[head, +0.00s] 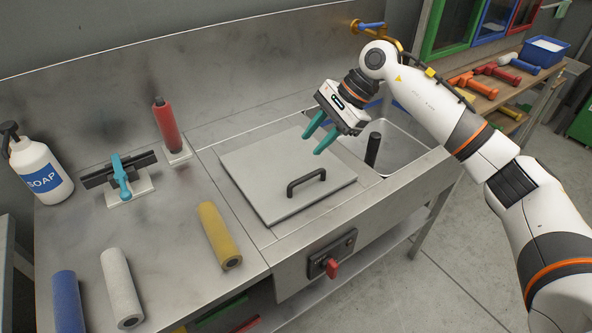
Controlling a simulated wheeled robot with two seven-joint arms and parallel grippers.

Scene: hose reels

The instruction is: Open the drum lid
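The drum lid (268,170) looks like a flat grey square panel lying closed in the steel counter. A black bar handle (306,182) stands on its front right part. My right gripper (311,144) is above the lid's back right part, behind the handle. Its two teal fingers are spread apart with nothing between them, and they do not touch the handle. What is under the lid is hidden. My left gripper is not in the view.
A sink (400,146) with a black post (373,150) lies right of the lid. A red knob (331,268) sits on the front panel. Yellow (215,232), white (119,285) and red (165,122) rollers and a soap bottle (38,170) stand or lie left.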

